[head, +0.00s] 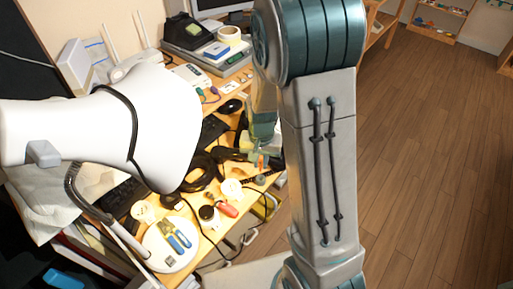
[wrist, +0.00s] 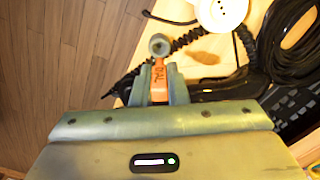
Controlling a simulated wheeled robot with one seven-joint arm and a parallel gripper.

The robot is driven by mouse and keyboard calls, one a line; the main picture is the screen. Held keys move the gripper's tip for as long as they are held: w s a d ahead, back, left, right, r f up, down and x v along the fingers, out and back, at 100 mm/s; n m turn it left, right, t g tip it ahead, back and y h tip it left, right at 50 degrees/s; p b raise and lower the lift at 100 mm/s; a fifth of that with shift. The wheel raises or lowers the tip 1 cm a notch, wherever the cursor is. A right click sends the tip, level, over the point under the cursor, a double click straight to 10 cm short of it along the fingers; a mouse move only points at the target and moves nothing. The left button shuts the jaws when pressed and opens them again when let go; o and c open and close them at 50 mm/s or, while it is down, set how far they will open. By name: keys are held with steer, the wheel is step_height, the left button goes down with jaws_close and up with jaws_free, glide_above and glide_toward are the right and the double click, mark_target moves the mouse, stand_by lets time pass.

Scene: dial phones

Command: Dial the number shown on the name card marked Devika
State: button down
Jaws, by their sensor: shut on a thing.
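My gripper (wrist: 158,88) is shut on an orange dialling tool (wrist: 159,72) with dark lettering that looks like "DIAL". A grey-green round end sticks out past the fingertips. In the head view, my gripper (head: 261,148) is partly hidden by my arm and hangs over the desk's right edge. Black parts with a coiled cord (wrist: 187,40) lie beneath and beyond the fingers. I cannot tell whether they belong to a phone. Small pale cards (head: 242,77) lie at the far end of the desk. Their writing is too small to read, and I cannot pick out the Devika card.
A large white lamp (head: 95,125) covers much of the desk on the left. A white round piece with dark holes (wrist: 222,12), black cable coils (wrist: 285,30) and a keyboard (wrist: 295,105) crowd the desk. Pliers (head: 177,238) lie on the lamp's base. Open wooden floor lies right.

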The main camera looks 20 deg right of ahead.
mark_target(261, 166)
steer(key=shift+a+f, duration=0.1)
steer(key=shift+f, duration=0.1)
steer(key=shift+s+d+f+b, duration=0.1)
steer(key=shift+d+f+b, duration=0.1)
steer(key=shift+f+b, duration=1.15)
steer(key=shift+f, duration=0.1)
steer(key=shift+f+b, duration=1)
steer(key=shift+f, duration=0.3)
stand_by(0.3)
steer(key=c, duration=1.3)
jaws_free()
steer(key=shift+r, duration=0.1)
steer(key=shift+c, duration=0.2)
step_height(261, 166, up, 14)
steer(key=shift+f+p, duration=0.1)
steer(key=shift+p, duration=1.15)
